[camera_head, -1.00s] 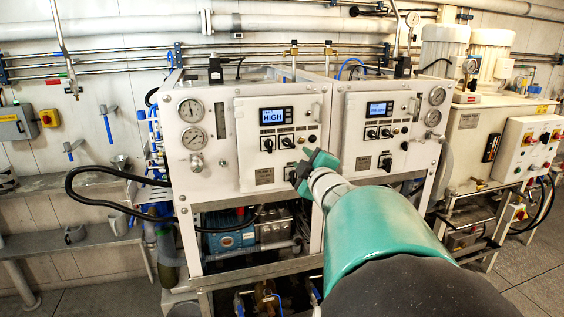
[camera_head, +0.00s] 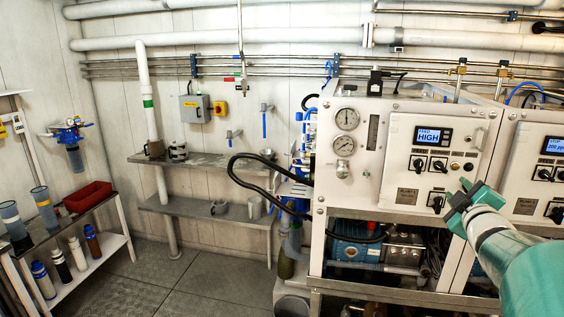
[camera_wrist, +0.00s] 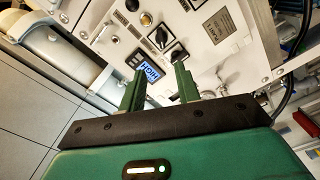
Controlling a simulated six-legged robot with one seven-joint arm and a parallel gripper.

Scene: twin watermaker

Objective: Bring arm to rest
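My arm (camera_head: 525,262) reaches in from the lower right of the head view, with a teal shell. My gripper (camera_head: 458,203) is in front of the left white control panel, close to its lower right switches. In the wrist view my gripper (camera_wrist: 160,80) has two green fingers apart with nothing between them, so it is open and empty. Beyond the fingers the panel (camera_wrist: 205,65) shows tilted, with black rotary switches (camera_wrist: 178,52) and a blue display (camera_wrist: 148,72). The display (camera_head: 433,136) reads "FEED HIGH" in the head view. Whether the fingers touch the panel cannot be told.
The watermaker frame (camera_head: 318,240) stands at right, with two gauges (camera_head: 345,130) and a black hose (camera_head: 250,185). Grey wall shelves (camera_head: 190,210) hold cups. A bench (camera_head: 110,245) at far left holds bottles and a red tray (camera_head: 88,196). The floor (camera_head: 170,275) between is clear.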

